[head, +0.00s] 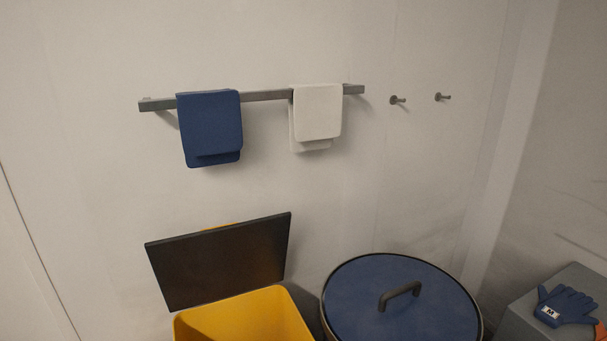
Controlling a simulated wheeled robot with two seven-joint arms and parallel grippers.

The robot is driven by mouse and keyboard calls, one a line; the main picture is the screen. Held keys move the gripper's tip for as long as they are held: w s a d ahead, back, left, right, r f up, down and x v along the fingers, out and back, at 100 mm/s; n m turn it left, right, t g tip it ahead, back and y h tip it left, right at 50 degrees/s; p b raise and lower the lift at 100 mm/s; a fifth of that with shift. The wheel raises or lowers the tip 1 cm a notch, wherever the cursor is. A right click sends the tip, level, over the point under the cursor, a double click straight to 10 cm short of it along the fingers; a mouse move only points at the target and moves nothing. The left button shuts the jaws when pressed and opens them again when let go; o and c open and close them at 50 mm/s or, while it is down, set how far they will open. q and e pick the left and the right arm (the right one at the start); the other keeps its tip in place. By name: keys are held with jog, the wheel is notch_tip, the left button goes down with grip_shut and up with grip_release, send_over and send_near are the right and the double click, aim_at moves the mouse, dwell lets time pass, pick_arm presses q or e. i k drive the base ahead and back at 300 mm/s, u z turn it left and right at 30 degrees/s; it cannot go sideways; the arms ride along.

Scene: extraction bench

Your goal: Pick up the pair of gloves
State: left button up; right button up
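A pair of blue gloves (566,305) with a white label marked "M" lies on top of a grey box (525,312) at the lower right. A small orange part shows beside the gloves at the right edge of the picture, partly cut off. The separate gloves of the pair cannot be told apart clearly. Neither of my grippers is in the head view.
A round bin with a blue lid and handle (401,289) stands left of the grey box. A yellow bin (245,314) with its dark lid (221,262) raised is further left. A wall rail (265,96) holds a blue towel (211,127) and a white towel (317,112).

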aim_at(563, 306)
jog(key=u, duration=0.2)
jog(key=k, duration=0.45)
jog(key=z, duration=1.55)
